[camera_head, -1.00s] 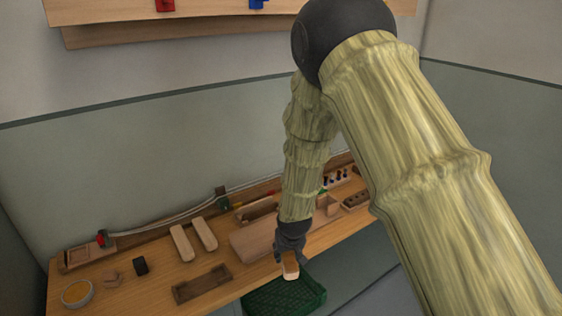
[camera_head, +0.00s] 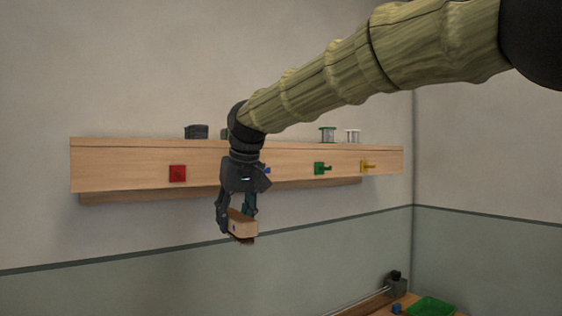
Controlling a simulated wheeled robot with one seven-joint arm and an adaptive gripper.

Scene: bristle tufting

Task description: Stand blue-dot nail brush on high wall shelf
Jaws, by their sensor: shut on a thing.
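My gripper (camera_head: 236,212) points down and is shut on a small brush with a pale wooden block (camera_head: 243,227) and dark reddish bristles on its underside. No blue dot shows on the side of the brush that I see. The high wall shelf (camera_head: 110,170) is a long wooden board on the wall. The gripper and brush hang in front of it, with the brush below the level of its front face. My gripper hides part of the shelf's middle.
Coloured pegs stick out from the shelf front: red (camera_head: 177,173), green (camera_head: 321,168), yellow (camera_head: 367,167) and a partly hidden blue one. A dark block (camera_head: 196,132) and two spools (camera_head: 327,135) stand on top. A green tray (camera_head: 431,306) is on the bench at lower right.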

